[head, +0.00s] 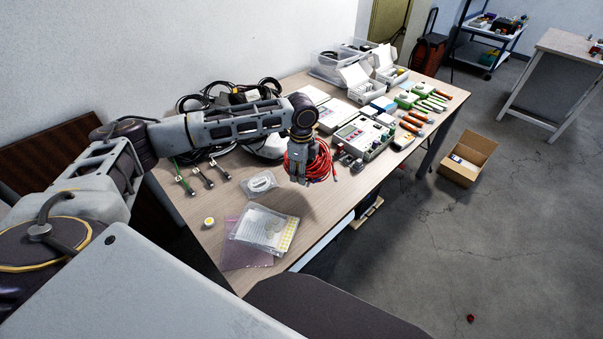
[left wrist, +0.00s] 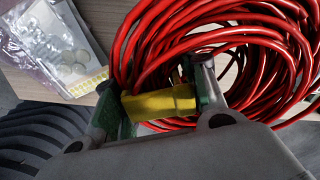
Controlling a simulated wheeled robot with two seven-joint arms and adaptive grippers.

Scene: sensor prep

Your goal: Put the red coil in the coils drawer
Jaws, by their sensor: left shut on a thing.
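The red coil (head: 318,163) is a loose bundle of red cable over the middle of the wooden table, at my left gripper (head: 298,176). In the left wrist view the coil (left wrist: 205,40) fills the upper right, and a yellow band (left wrist: 160,103) around it sits between the two fingers of my left gripper (left wrist: 158,98). The gripper is shut on the coil at this band. My right gripper is not in view. I cannot make out a drawer marked for coils; a pale edge (head: 318,243) and a compartment (head: 366,212) show at the table's front side.
A cardboard box (head: 468,160) stands on the floor at right. The table's front middle is clear.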

